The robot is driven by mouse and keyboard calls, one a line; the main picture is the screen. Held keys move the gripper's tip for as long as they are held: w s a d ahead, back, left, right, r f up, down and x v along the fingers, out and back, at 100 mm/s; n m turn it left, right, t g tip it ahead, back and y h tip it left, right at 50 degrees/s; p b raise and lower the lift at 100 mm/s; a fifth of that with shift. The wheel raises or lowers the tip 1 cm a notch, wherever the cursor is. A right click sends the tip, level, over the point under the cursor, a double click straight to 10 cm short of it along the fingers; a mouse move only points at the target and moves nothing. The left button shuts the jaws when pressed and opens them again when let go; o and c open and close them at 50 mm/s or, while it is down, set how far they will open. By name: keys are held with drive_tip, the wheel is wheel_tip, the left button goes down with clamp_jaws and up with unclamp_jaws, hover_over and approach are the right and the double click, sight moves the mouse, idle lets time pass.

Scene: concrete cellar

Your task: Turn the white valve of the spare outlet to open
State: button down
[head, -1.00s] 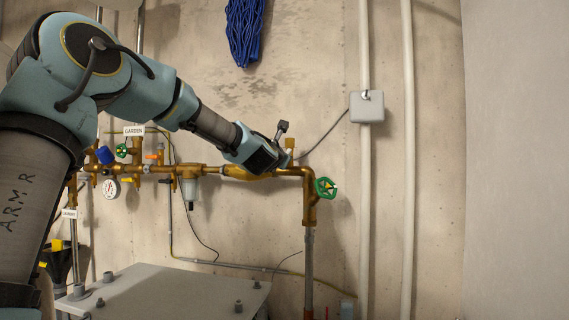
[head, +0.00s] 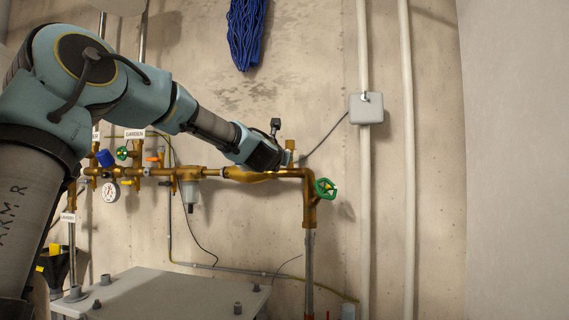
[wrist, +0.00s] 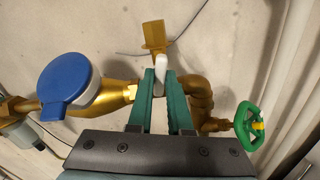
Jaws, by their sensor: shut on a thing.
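The white valve (wrist: 161,62) shows in the wrist view as a small pale lever between the tips of my gripper (wrist: 160,80). The teal fingers are shut on it, and they hide its lower part. A brass outlet piece (wrist: 153,37) stands just beyond the lever; it also shows in the head view (head: 290,146). In the head view my gripper (head: 270,157) is at the brass pipe, left of its downward bend, and the white lever is hidden behind it.
A green handwheel (head: 325,188) sits right of the pipe bend, close to my gripper; the wrist view shows it too (wrist: 249,126). A blue round lid (wrist: 68,85) is close on the left. A grey box (head: 366,107) and vertical pipes are at the right. A grey tank (head: 170,292) stands below.

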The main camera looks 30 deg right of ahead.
drive_tip(key=shift+f+n+b, duration=0.2)
drive_tip(key=shift+n+b, duration=1.1)
drive_tip(key=shift+n, duration=0.1)
drive_tip(key=c, duration=0.7)
unclamp_jaws()
drive_tip(key=shift+r, duration=0.2)
drive_tip(key=shift+a, duration=0.1)
drive_tip(key=b+v, duration=0.6)
drive_tip(key=v, duration=0.1)
